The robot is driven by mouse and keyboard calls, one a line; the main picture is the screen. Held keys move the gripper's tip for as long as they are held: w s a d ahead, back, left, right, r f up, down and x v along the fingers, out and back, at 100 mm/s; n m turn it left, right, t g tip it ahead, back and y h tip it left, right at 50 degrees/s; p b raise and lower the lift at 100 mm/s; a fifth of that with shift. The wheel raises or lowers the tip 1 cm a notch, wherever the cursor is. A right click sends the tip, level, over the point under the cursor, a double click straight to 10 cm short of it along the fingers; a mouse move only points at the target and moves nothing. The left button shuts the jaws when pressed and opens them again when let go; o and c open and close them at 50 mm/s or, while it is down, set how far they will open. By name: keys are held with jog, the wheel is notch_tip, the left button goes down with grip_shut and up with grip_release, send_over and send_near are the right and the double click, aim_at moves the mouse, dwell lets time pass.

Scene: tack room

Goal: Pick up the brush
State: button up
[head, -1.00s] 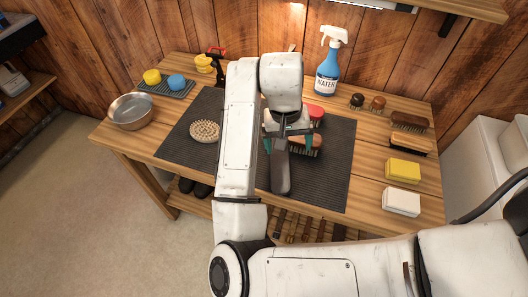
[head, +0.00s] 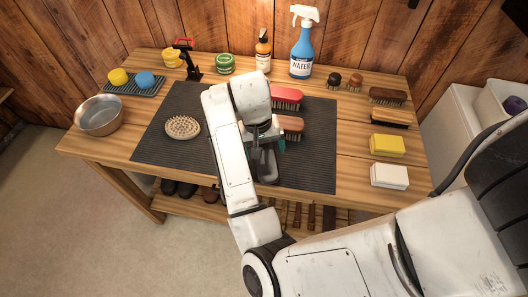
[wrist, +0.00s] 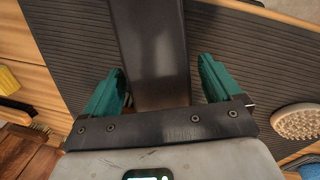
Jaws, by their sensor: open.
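Several brushes are in the head view, and I cannot tell which one the task means. A red-topped brush (head: 287,97) and a brown wooden brush (head: 291,126) lie on the dark mat, partly hidden by my arm. A round pale brush (head: 182,127) lies bristles-up at the mat's left; it also shows in the wrist view (wrist: 297,121). My gripper (wrist: 163,88) is open above the mat, near the brown brush. A long dark bar-like thing (wrist: 150,45) shows between its green fingers; I cannot tell what it is or whether it touches them.
More brushes (head: 388,96) stand at the table's right, near a yellow sponge (head: 387,145) and a white block (head: 389,175). A blue spray bottle (head: 301,50), amber bottle (head: 263,52) and green tin (head: 225,64) stand behind. A metal bowl (head: 100,115) is at left.

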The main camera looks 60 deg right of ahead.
jog(key=shift+f, duration=0.65)
jog(key=shift+c, duration=0.2)
jog(key=c, duration=1.2)
jog(key=shift+r, duration=0.1)
jog(key=shift+c, duration=0.2)
